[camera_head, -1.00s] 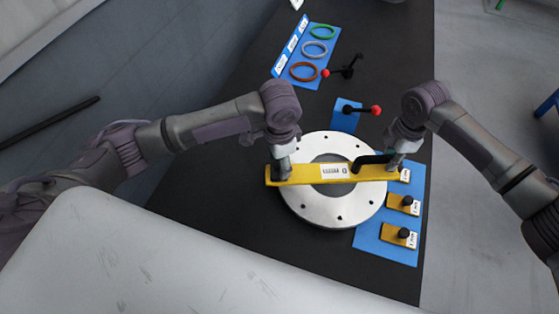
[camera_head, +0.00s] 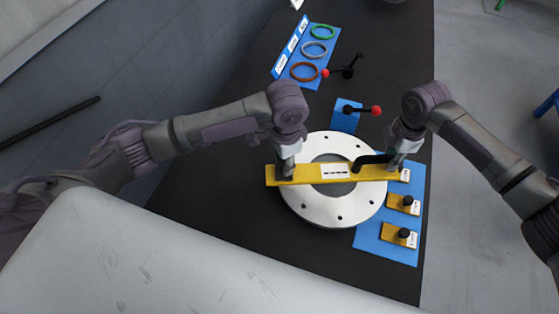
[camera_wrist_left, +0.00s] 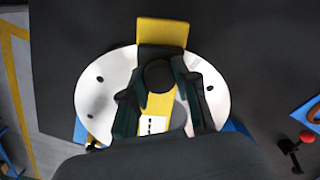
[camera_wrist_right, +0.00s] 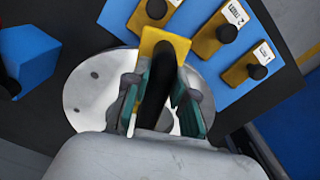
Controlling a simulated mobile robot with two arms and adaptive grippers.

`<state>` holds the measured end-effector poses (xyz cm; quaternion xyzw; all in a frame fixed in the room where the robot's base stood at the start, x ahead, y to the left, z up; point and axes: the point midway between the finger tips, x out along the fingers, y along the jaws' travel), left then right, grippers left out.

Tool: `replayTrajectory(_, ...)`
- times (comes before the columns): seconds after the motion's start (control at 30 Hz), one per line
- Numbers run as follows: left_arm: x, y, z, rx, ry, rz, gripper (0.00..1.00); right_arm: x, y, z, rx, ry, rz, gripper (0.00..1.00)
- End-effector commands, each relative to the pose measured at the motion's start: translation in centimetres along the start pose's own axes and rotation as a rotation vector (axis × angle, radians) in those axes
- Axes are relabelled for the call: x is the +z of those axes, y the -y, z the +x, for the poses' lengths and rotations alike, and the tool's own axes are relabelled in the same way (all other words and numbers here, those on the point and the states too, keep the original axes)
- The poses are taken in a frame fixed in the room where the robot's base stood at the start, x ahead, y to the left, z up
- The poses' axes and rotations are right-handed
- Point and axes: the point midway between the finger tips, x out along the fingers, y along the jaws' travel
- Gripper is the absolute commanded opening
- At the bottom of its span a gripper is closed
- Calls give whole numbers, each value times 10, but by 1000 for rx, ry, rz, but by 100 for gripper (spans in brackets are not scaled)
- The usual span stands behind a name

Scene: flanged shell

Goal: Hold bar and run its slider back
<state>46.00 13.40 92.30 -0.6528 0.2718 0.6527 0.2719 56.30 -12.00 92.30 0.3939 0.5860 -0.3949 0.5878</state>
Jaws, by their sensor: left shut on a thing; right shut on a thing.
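A yellow bar (camera_head: 310,175) with a white display and a black handle (camera_head: 370,160) lies across a pale metal flange (camera_head: 339,213). My left gripper (camera_head: 286,174) is shut on the dark round slider knob (camera_wrist_left: 160,76) near the bar's left end; the fingers stand on either side of it in the left wrist view. My right gripper (camera_head: 393,166) is shut on the black handle at the bar's right end. The handle also shows between the fingers in the right wrist view (camera_wrist_right: 158,85). The fingers hide part of the knob.
A red-tipped lever (camera_head: 375,110) stands just behind the flange. Several coloured rings (camera_head: 314,49) lie at the back. The black table (camera_head: 230,221) is clear at left.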

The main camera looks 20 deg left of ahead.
Motion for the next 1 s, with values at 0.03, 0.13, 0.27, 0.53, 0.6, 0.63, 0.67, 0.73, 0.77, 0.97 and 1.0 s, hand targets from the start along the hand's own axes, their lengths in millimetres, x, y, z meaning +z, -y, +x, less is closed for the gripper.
replayTrajectory(0.03,-13,-6,0,3,-5,1,0,-1,0,0,0,0,-2,0)
replayTrajectory(0.13,-31,-14,-1,3,-4,0,0,-1,0,0,0,0,-3,0)
replayTrajectory(0.27,-46,-20,0,2,-3,-1,0,-2,0,0,-1,-1,-4,0)
replayTrajectory(0.53,-49,-21,0,1,-3,0,0,-2,0,0,-1,-2,-4,0)
replayTrajectory(0.6,-49,-21,0,1,-3,0,0,-2,0,0,-1,-3,-4,0)
replayTrajectory(0.63,-49,-21,0,1,-3,0,35,-2,0,0,-1,-3,-4,0)
replayTrajectory(0.67,-49,-21,0,1,-3,0,40,-2,0,0,-1,-3,-4,0)
replayTrajectory(0.73,-49,-21,0,1,-3,0,51,-2,0,0,-1,-3,-4,0)
replayTrajectory(0.77,-49,-21,0,1,-2,0,56,-2,0,0,-1,-3,-4,0)
replayTrajectory(0.97,-49,-21,0,1,-2,0,56,-3,0,0,-1,-4,-4,0)
replayTrajectory(1.0,-49,-21,0,1,-2,0,56,-3,0,0,-1,-4,-4,0)
